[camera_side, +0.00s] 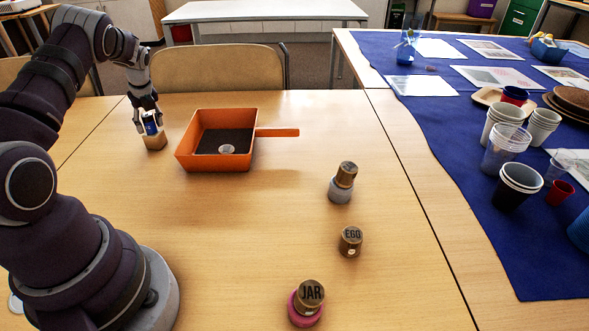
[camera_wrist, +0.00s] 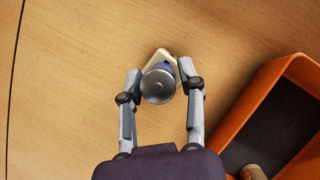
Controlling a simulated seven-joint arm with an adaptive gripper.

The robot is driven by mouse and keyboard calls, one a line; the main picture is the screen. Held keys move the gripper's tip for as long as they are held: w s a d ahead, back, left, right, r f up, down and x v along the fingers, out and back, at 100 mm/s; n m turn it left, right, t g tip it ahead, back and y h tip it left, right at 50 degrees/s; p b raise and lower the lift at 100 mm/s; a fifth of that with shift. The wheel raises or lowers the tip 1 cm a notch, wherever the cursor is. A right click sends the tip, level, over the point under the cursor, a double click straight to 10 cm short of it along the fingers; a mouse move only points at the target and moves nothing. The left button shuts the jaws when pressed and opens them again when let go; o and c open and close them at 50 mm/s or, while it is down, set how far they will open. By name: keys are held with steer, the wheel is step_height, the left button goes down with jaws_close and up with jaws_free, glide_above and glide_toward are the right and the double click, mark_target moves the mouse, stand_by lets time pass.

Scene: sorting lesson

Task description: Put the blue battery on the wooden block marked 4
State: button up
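The blue battery (camera_side: 150,127) stands between the fingers of my gripper (camera_side: 148,118) at the left of the table in the side view. Directly below it is a wooden block (camera_side: 155,142), and the battery appears to rest on it. No number on this block is readable. In the wrist view the battery's round metal end (camera_wrist: 158,87) faces the camera, with a little blue beyond it. A pale corner of the block (camera_wrist: 158,55) shows past it. My gripper's fingers (camera_wrist: 160,75) lie on both sides, very near the battery; whether they press on it is unclear.
An orange tray (camera_side: 216,166) with a dark floor and a small round item (camera_side: 227,149) stands just right of my gripper. Several labelled cylinders, including EGG (camera_side: 351,240) and JAR (camera_side: 309,295), stand to the right.

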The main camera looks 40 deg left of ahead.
steer(key=shift+o, duration=0.9)
